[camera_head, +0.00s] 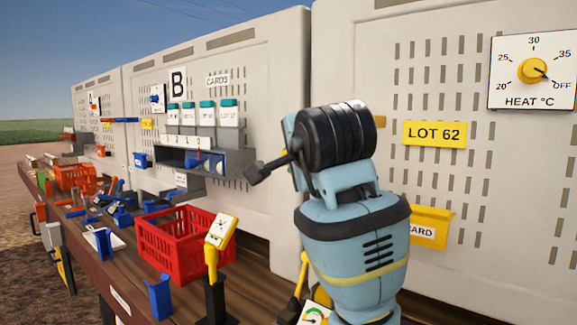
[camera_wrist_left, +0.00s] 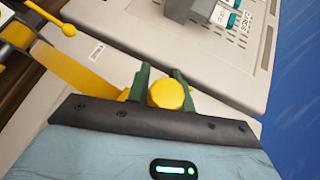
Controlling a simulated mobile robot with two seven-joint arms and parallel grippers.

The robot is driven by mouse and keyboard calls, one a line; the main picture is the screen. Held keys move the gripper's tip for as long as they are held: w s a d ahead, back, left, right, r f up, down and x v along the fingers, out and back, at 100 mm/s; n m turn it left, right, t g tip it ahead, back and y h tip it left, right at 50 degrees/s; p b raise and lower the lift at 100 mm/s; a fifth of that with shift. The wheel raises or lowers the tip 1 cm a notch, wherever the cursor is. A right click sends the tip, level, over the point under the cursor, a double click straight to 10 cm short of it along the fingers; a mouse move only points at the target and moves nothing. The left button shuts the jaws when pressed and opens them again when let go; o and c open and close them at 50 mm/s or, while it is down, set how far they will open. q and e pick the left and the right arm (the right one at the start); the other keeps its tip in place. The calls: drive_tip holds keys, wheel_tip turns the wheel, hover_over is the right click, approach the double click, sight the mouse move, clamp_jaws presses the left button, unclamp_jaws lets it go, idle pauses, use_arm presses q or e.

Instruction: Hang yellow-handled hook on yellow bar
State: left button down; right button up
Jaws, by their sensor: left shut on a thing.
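In the left wrist view my left gripper (camera_wrist_left: 163,88) is shut, its dark green fingers on either side of a yellow round piece seen end-on, which looks like the hook's yellow handle (camera_wrist_left: 169,94). The hook part is hidden. In the head view my blue and black left arm stands before the pale panel and hides its own fingers. A short yellow piece (camera_head: 380,122) shows just right of the black wrist; I cannot tell whether it is the bar or the handle. In the wrist view a thin yellow rod with a ball end (camera_wrist_left: 50,18) shows at upper left.
The panel carries a LOT 62 sign (camera_head: 435,134), a yellow card holder (camera_head: 431,226) and a heat dial (camera_head: 533,70). The bench at left holds a red crate (camera_head: 166,239), a yellow device on a stand (camera_head: 220,231) and blue parts. A grey shelf unit (camera_head: 190,157) juts out from the panel.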

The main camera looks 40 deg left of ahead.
use_arm(q)
drive_tip(key=shift+w+r, duration=2.15)
drive_tip(key=shift+w, duration=0.6)
drive_tip(key=shift+w+a+f, duration=0.3)
drive_tip(key=shift+w+f, duration=0.7)
drive_tip(key=shift+w, duration=0.05)
drive_tip(key=shift+w+a+f, duration=0.25)
drive_tip(key=shift+w+f, duration=0.7)
drive_tip(key=shift+w, duration=0.05)
drive_tip(key=c, duration=1.1)
unclamp_jaws()
drive_tip(key=shift+c, duration=0.2)
drive_tip(key=v, duration=0.7)
drive_tip(key=shift+s+d, duration=0.25)
drive_tip(key=shift+d, duration=0.1)
